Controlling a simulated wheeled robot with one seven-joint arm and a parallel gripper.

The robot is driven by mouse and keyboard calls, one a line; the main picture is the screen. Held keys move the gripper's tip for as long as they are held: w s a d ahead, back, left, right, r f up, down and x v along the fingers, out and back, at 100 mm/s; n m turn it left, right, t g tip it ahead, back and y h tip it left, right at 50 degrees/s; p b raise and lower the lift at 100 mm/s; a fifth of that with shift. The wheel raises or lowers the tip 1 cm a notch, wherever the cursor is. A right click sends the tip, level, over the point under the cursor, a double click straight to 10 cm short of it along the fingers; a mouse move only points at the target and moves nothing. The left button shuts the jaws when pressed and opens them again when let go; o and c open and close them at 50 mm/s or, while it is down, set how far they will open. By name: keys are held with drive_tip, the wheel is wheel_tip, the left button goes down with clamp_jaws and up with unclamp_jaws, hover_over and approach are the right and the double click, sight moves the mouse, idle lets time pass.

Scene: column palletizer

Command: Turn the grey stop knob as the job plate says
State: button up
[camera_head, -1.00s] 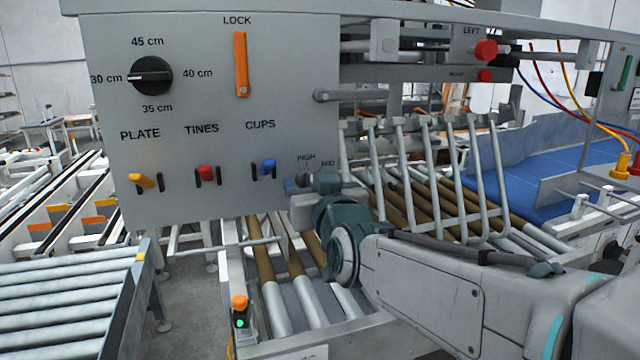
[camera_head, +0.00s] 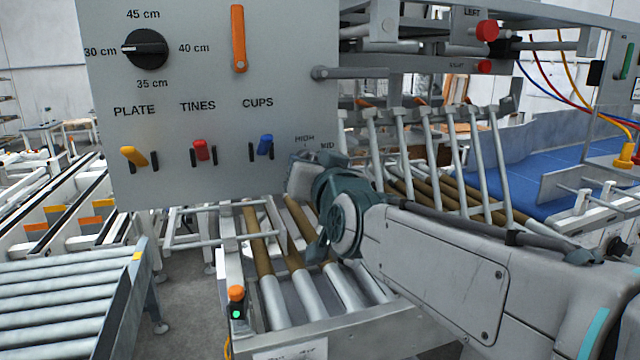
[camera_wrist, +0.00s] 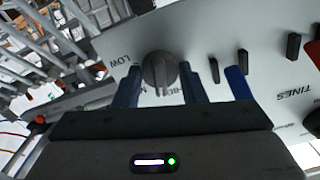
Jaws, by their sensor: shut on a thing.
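The grey stop knob (camera_wrist: 158,72) shows in the wrist view on the light grey panel, between my two blue fingers. My gripper (camera_wrist: 161,80) is shut on it. The word LOW is readable beside the knob, and another label is partly covered by a finger. In the head view my gripper (camera_head: 303,180) is at the panel's lower right corner and hides the knob. HIGH and MID are readable just above it. I cannot tell exactly which mark the knob points to. No job plate is readable.
The panel (camera_head: 215,110) carries a black size dial (camera_head: 146,49), an orange lock lever (camera_head: 238,38), and yellow (camera_head: 133,156), red (camera_head: 200,149) and blue (camera_head: 265,145) levers. The blue lever (camera_wrist: 237,83) is close to my right finger in the wrist view. Metal tines (camera_head: 437,165) stand behind my arm.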

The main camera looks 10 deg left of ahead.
drive_tip(key=m+b, duration=0.6)
drive_tip(key=m, duration=1.4)
drive_tip(key=shift+m, duration=0.4)
drive_tip(key=o, duration=1)
